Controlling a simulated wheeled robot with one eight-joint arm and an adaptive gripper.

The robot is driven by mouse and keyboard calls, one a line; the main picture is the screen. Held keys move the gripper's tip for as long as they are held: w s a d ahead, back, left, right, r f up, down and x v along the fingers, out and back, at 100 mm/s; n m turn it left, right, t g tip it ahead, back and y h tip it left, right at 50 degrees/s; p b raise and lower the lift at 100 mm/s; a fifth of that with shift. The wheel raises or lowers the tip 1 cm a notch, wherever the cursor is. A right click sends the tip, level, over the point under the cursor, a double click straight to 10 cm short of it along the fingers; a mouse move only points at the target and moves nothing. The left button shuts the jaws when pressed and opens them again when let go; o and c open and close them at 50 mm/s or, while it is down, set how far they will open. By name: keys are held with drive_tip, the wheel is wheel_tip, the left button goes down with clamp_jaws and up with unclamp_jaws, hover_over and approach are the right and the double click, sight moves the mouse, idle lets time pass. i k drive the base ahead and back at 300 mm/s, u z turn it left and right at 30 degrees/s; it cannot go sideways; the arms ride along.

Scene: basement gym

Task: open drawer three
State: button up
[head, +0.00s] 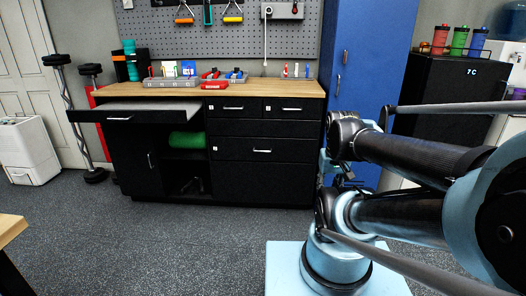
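A black cabinet (262,184) with a wooden top stands against the back wall. Its upper left drawer (88,116) is pulled out, showing a pale grey inside. Two small upper drawers, one in the middle (232,115) and one at the right (298,116), are shut. A wider drawer (235,155) below them is shut. These three have bar handles and small white labels, too small to read, so I cannot tell which is three. My gripper (335,172) is right of the cabinet, in front of the blue locker; my arm partly hides it and its fingers are unclear.
An open cabinet bay holds a green roll (187,140). Small bins (170,82) stand on the wooden top (270,86). A blue locker (368,60) and black fridge (440,84) stand right. A table corner (10,229) juts in lower left. The floor before the cabinet is clear.

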sight(245, 149)
drive_tip(key=i, duration=1)
